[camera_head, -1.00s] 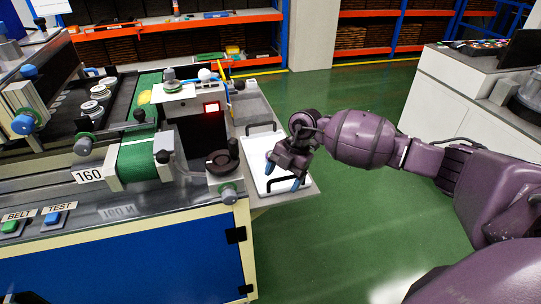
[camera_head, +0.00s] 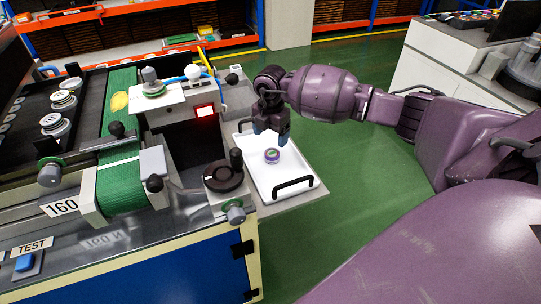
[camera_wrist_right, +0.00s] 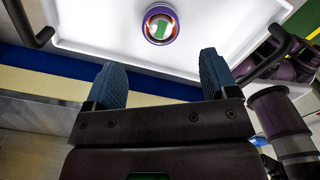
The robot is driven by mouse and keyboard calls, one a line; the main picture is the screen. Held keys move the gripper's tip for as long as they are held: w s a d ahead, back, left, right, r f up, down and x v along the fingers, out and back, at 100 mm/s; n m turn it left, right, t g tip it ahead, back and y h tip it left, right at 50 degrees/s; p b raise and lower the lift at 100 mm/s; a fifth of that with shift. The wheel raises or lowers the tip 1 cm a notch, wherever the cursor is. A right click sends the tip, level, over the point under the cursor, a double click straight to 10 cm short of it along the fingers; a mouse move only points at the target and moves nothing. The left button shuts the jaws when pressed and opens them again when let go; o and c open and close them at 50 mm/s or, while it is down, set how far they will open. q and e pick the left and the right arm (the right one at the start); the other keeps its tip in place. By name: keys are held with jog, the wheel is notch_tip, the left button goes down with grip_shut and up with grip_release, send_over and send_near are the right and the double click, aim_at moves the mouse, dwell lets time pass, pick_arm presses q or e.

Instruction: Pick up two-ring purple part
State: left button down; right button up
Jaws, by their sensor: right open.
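A small round purple part (camera_head: 272,156) with a pale band and a light top lies in the white tray (camera_head: 290,188). In the right wrist view the part (camera_wrist_right: 148,30) shows a purple outer rim and a red, white and green centre, near the top edge. My right gripper (camera_head: 271,136) points down over the tray, just behind the part in the head view. Its two blue fingers (camera_wrist_right: 162,80) are apart with nothing between them, and the part lies beyond their tips. Whether the part has two rings is too small to tell. My left gripper is out of view.
The tray has black handles (camera_head: 293,184) that stand up at its ends. A black handwheel (camera_head: 222,176) and a conveyor machine with a green belt (camera_head: 118,185) stand left of it. Green floor (camera_head: 355,180) is open to the right.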

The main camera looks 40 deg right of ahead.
aim_at(272, 153)
jog(key=f, duration=0.3)
jog(key=f+b, duration=0.1)
jog(key=f, duration=0.3)
jog(key=shift+d+f, duration=0.2)
jog(key=shift+f, duration=0.1)
jog(key=shift+r, duration=0.1)
jog(key=c, duration=1.2)
